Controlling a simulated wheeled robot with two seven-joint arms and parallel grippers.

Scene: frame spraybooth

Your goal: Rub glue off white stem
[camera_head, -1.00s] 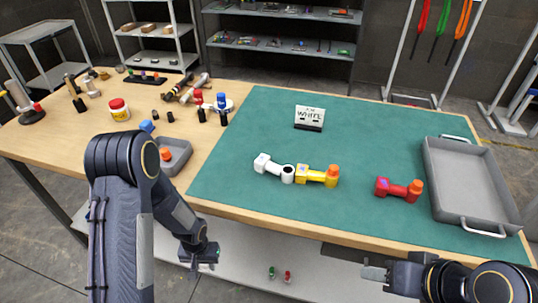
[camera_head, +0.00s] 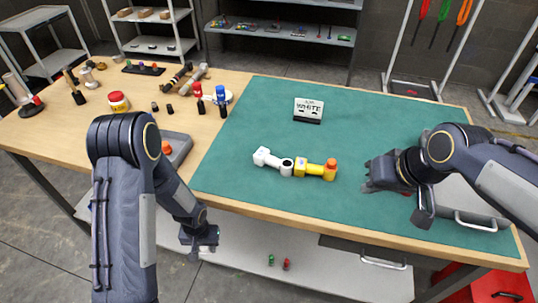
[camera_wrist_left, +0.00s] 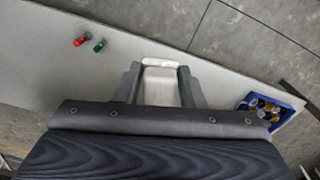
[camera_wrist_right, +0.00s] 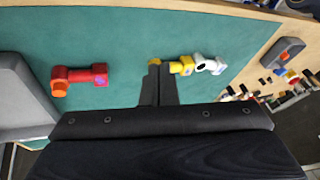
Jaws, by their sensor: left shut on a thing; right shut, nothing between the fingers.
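The white stem (camera_head: 266,159) lies on the green mat, end to end with a yellow piece (camera_head: 316,169) with an orange end. Both also show in the right wrist view, the white stem (camera_wrist_right: 207,64) beside the yellow piece (camera_wrist_right: 182,65). My left gripper (camera_head: 201,243) hangs in front of the table's near edge. My right gripper (camera_head: 370,178) is shut and empty above the mat, right of the yellow piece.
A sign reading WHITE (camera_head: 308,109) stands on the mat. A red piece (camera_wrist_right: 80,76) shows in the right wrist view; my right arm hides it in the head view. A grey tray (camera_head: 470,215) is partly hidden.

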